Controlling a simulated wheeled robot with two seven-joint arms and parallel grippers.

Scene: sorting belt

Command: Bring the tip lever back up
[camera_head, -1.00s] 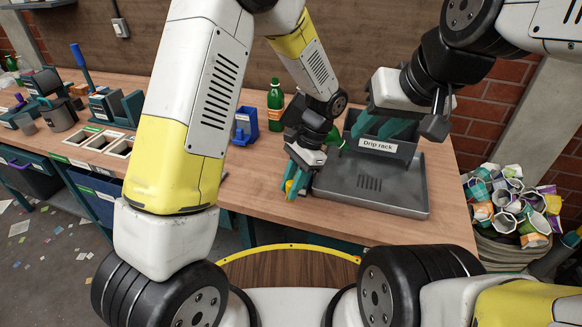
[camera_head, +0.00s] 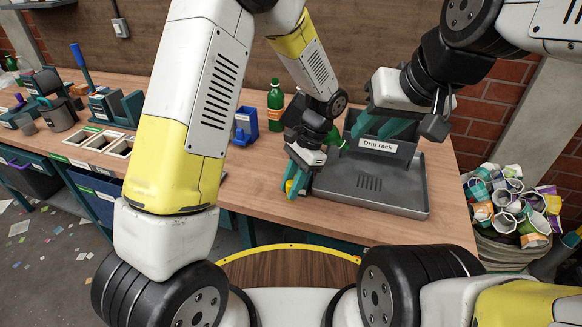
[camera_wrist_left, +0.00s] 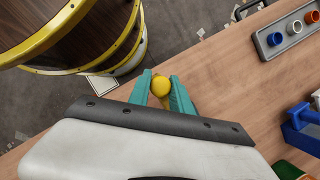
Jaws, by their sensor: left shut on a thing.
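The yellow round knob (camera_wrist_left: 160,86), which looks like the end of the tip lever, sits between the two teal fingers of my left gripper (camera_wrist_left: 160,93) in the left wrist view. A short stem shows just below it; the rest of the lever is hidden. In the head view the left gripper (camera_head: 295,185) is shut on the knob (camera_head: 288,186) at the table's front, left of the grey drip tray (camera_head: 385,190). My right gripper (camera_head: 382,127) is at the box labelled Drip rack (camera_head: 377,146); its fingertips are partly hidden and I cannot tell their opening.
A green bottle (camera_head: 275,105) and a blue holder (camera_head: 245,125) stand behind the left gripper. Sorting bins (camera_head: 100,141) are at the left. A heap of cups (camera_head: 510,205) is at the right. Bare wood (camera_head: 260,190) lies left of the gripper.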

